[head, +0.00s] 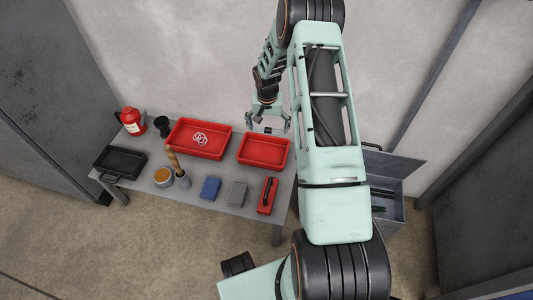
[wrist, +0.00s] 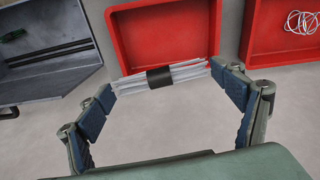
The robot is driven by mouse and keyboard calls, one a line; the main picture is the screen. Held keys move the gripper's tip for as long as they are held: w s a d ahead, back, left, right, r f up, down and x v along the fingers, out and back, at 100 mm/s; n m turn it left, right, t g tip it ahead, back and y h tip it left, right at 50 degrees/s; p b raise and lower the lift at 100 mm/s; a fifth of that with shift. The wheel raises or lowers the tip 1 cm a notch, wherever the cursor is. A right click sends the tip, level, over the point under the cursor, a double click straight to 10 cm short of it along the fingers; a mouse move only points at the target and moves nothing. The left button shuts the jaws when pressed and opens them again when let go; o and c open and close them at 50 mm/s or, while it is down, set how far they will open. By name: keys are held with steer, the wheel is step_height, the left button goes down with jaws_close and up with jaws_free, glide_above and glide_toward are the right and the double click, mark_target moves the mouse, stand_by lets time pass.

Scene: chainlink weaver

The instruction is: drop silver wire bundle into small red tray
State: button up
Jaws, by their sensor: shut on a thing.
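The silver wire bundle (wrist: 190,73), pale rods with a black band round the middle, lies lengthwise between the fingertips of my gripper (wrist: 165,79). My gripper is shut on its two ends. In the head view my gripper (head: 268,120) hangs by the back edge of the small red tray (head: 264,163), and the bundle is hard to make out there. In the wrist view the small red tray (wrist: 165,32) looks empty, and the bundle overlaps its near rim. I cannot tell the height of the bundle above the tray.
A larger red tray (head: 184,149) with a white wire coil (head: 200,139) stands left of the small one. A red fire extinguisher (head: 131,120), black tray (head: 120,160), blue box (head: 210,187), grey box (head: 236,193) and red tool (head: 267,195) share the grey table. An open metal toolbox (head: 388,203) stands right.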

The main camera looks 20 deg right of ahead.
steer(key=shift+f+b, duration=1.55)
steer(key=shift+f, duration=1.4)
steer(key=o, duration=1)
steer(key=shift+o, duration=0.2)
step_height(320, 180, up, 12)
steer(key=s, duration=0.1)
steer(key=shift+s+a, duration=0.3)
steer(key=shift+a, duration=0.15)
